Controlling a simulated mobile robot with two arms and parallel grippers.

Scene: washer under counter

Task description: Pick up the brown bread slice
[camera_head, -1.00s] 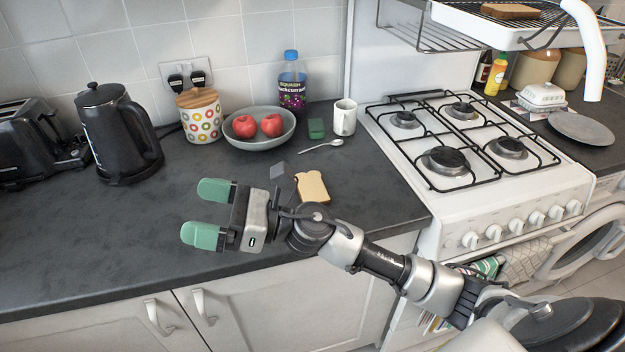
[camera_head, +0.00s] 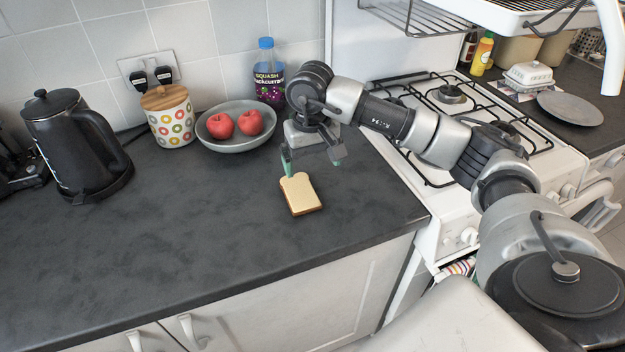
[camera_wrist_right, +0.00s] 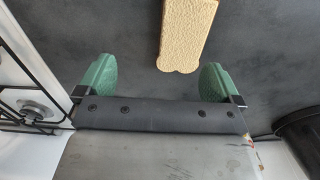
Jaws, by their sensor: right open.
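The bread slice (camera_head: 300,194) lies flat on the dark countertop, with a pale face and a brown crust edge. My right gripper (camera_head: 313,168) is just behind and above it, pointing down, open and empty. In the right wrist view, the bread slice (camera_wrist_right: 187,30) shows ahead of and between the two green fingertips of my right gripper (camera_wrist_right: 158,82), with a gap on each side. I cannot tell the exact height of the fingers above the counter. My left gripper is not in view.
A grey bowl (camera_head: 232,143) with two red apples stands behind left of the bread. A patterned canister (camera_head: 171,118), black kettle (camera_head: 76,150) and squash bottle (camera_head: 268,75) stand along the back. The stove (camera_head: 470,215) is right.

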